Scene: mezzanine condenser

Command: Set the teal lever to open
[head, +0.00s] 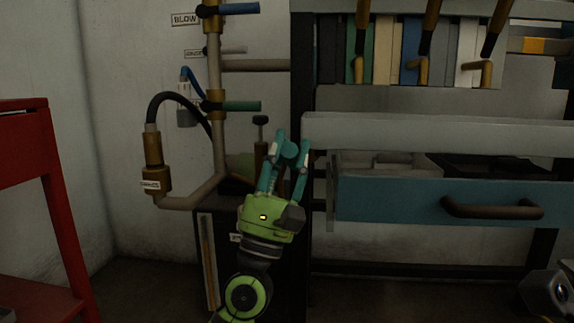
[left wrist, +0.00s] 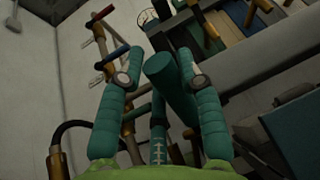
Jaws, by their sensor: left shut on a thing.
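The teal lever (head: 290,149) shows as a short thick teal rod between the fingertips of my left gripper (head: 288,153). In the left wrist view the teal lever (left wrist: 172,82) points its round end toward the camera. My left gripper (left wrist: 161,72) is shut on it, with a teal finger on either side. The gripper's fingers, also teal, hide the lever's root and much of its length in the head view. Whether the lever stands at open or closed cannot be told. My right gripper is not in view.
A vertical pipe (head: 215,80) with a blue handle (head: 239,9) and a dark green handle (head: 242,106) stands behind, left of the gripper. A blue drawer (head: 400,200) is close at right. A red frame (head: 50,180) stands at far left.

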